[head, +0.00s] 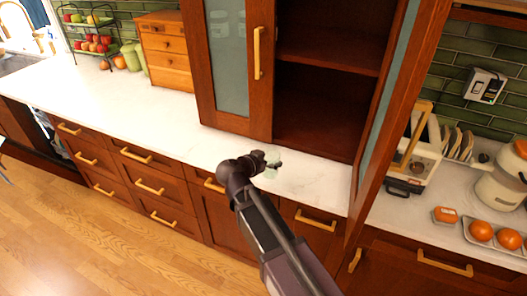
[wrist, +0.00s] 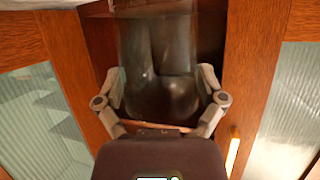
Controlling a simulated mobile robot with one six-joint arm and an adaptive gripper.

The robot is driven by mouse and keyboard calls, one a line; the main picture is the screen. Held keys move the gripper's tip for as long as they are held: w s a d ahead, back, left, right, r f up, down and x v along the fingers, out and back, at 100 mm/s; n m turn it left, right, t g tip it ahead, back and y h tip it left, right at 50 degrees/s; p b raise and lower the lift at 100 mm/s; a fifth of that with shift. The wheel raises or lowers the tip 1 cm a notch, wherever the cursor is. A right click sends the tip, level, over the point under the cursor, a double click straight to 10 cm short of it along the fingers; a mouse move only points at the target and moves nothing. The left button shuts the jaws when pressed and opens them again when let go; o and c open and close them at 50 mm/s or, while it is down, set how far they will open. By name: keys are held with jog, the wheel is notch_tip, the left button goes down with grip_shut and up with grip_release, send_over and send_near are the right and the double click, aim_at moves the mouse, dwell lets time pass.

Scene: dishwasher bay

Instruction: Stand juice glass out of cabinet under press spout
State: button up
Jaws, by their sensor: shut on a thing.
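The clear juice glass (head: 272,157) is held in my gripper (head: 267,164) above the counter, in front of the open cabinet (head: 322,108). In the wrist view, my gripper (wrist: 160,92) has its two fingers on either side of the glass (wrist: 158,60), which is see-through and fills the space between them. My arm partly hides the glass in the head view. The cabinet's visible shelves look empty. The press (head: 497,187), cream with an orange top, stands on the counter at the far right and is cut by the picture edge. Its spout is hard to make out.
The open cabinet door (head: 385,110) stands out between the glass and the press. The counter (head: 130,95) at left is clear.

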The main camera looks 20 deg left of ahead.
jog(key=w+a, duration=0.4)
jog(key=w, duration=0.3)
jog(key=shift+w+a+f+b, duration=0.25)
jog(key=shift+w+f+b, duration=0.1)
jog(key=shift+f, duration=0.05)
jog(key=shift+w, duration=0.1)
jog(key=shift+w+a+f+b, duration=0.3)
jog(key=shift+w+f+b, duration=0.2)
jog(key=shift+f+b, duration=1.35)
jog(key=shift+f, duration=0.2)
jog(key=o, duration=1)
jog(key=shift+r, duration=0.1)
jog(key=shift+c, duration=0.2)
jog(key=shift+r, duration=0.1)
